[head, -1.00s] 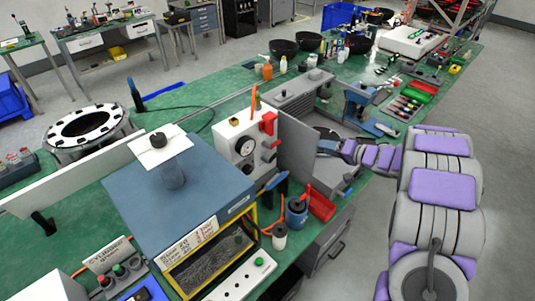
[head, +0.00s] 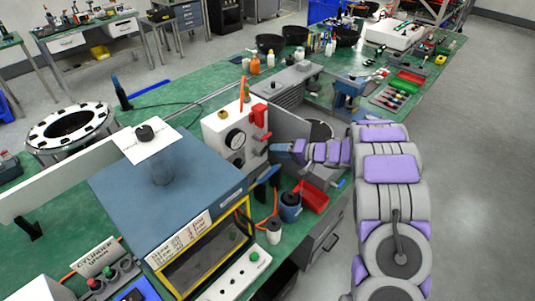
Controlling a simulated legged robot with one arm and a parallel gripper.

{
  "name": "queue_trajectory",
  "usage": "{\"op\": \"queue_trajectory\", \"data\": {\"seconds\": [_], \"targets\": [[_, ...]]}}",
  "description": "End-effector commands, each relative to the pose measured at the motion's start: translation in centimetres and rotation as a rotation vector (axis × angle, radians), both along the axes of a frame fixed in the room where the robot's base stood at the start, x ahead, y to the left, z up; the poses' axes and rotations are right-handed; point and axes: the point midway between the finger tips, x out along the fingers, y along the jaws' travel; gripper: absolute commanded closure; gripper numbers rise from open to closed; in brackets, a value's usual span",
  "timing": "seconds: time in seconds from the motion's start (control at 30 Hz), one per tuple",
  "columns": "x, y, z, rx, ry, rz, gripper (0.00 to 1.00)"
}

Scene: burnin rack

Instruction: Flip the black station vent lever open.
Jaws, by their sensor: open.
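A white station box (head: 228,138) with a round gauge (head: 235,139) stands on the green bench, left of my arm. Red parts (head: 259,115) sit on its right side, with a small dark lever-like part (head: 262,139) below them. I cannot tell for sure whether this is the black vent lever, or how it is set. My gripper (head: 275,149) is open, close to the right side of this box, just below and right of the dark part. Its fingertips are small in view, and I cannot tell whether they touch anything.
A blue-topped cabinet (head: 120,198) with a yellow-framed window stands in front. A grey upright panel (head: 287,124) is behind my gripper. A blue cup (head: 290,204), a small bottle (head: 273,232) and a red bin (head: 313,197) stand below it.

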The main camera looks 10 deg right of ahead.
Motion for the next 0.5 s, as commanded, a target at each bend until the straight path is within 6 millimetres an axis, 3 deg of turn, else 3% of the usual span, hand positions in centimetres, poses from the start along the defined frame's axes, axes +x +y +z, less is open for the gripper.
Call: {"op": "queue_trajectory", "data": {"seconds": [0.2,0.5], "targets": [[2.0,2.7,-1.3,0.003,-0.002,0.003,0.59],[3.0,3.9,-1.7,0.001,-0.001,-0.001,0.59]]}}
